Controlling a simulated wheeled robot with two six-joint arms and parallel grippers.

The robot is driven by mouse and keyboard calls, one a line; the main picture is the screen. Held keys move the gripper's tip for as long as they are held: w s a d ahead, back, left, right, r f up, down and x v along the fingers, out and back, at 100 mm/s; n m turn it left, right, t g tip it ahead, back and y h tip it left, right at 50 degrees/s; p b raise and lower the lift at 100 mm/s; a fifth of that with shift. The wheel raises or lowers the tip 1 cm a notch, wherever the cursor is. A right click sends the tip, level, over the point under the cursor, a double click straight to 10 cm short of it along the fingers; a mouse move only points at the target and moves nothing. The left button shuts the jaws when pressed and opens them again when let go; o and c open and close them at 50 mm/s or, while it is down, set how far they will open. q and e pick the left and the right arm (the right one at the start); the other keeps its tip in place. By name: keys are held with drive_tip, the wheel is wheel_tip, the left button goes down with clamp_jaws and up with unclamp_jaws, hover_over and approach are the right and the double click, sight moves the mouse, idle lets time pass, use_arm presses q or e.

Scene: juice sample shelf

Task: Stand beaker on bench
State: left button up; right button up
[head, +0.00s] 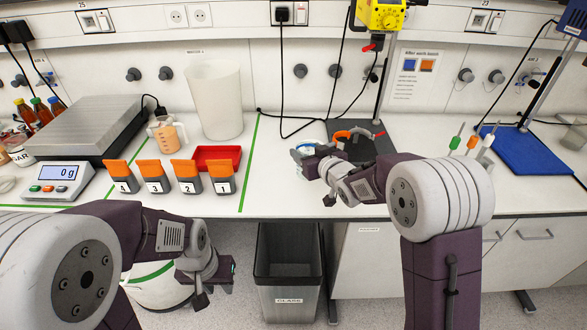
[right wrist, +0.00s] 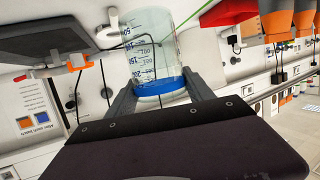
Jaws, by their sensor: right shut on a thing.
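A clear beaker (right wrist: 153,55) with printed graduations and a blue band at its end shows between the two fingers of my right gripper (right wrist: 150,95) in the right wrist view. In the head view my right gripper (head: 318,158) is over the bench (head: 275,185), just left of the dark stand base, and the beaker (head: 309,145) is mostly hidden by it. I cannot tell whether the beaker touches the bench. My left gripper (head: 216,287) is low, in front of the bench edge and left of the bin, with its fingers apart and nothing visible between them.
A stand with a dark base (head: 362,147) and orange clamp is close behind my right gripper. Orange-grey numbered holders (head: 187,178), a red tray (head: 232,152) and a tall white container (head: 214,100) stand to the left. A glass bin (head: 288,275) stands below. Bare bench lies between green tape and gripper.

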drive_tip(key=a+f, duration=0.1)
drive_tip(key=f, duration=0.1)
drive_tip(key=w+a+f, duration=0.1)
drive_tip(key=f, duration=0.1)
drive_tip(key=w+a+f, duration=0.1)
drive_tip(key=a+f, duration=0.1)
drive_tip(key=shift+w+f, duration=0.1)
drive_tip(key=shift+f, duration=0.25)
drive_tip(key=shift+f, duration=0.1)
drive_tip(key=o, duration=1.7)
